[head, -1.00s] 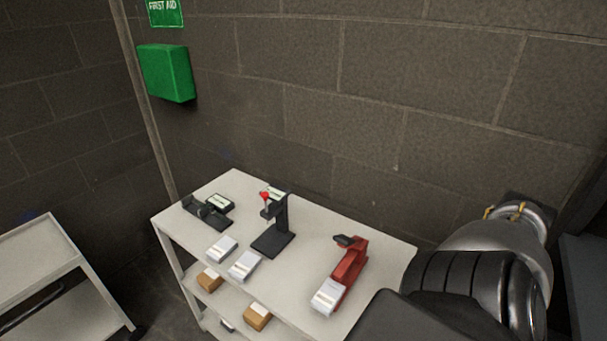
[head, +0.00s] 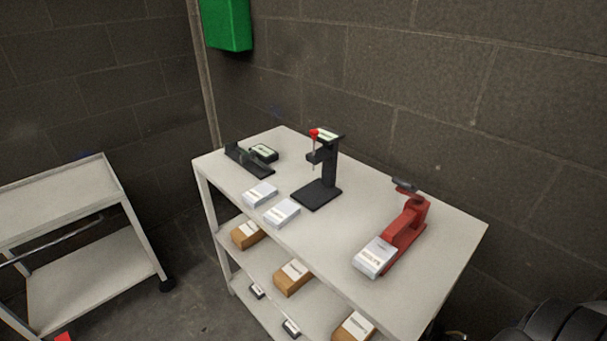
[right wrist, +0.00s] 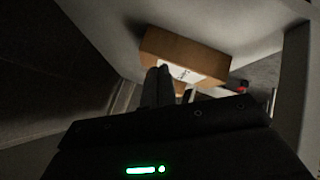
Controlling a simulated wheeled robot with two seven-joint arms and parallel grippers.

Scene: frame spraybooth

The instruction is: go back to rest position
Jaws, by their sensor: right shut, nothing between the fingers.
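My right gripper (right wrist: 160,86) shows in the right wrist view with its two dark fingers together and nothing between them. A brown box (right wrist: 205,47) with a white label lies beyond the fingertips; I cannot tell whether they touch it. In the head view only a dark piece of my right arm shows at the bottom right corner, and the right gripper is out of that picture. My left gripper is in neither view.
A white shelf cart (head: 440,250) holds a red tool (head: 408,228), a black stand (head: 325,175), a dark holder (head: 247,160) and white-labelled packs; brown boxes (head: 294,278) sit below. Another white cart (head: 65,195) stands left. A green box (head: 228,22) hangs on the wall.

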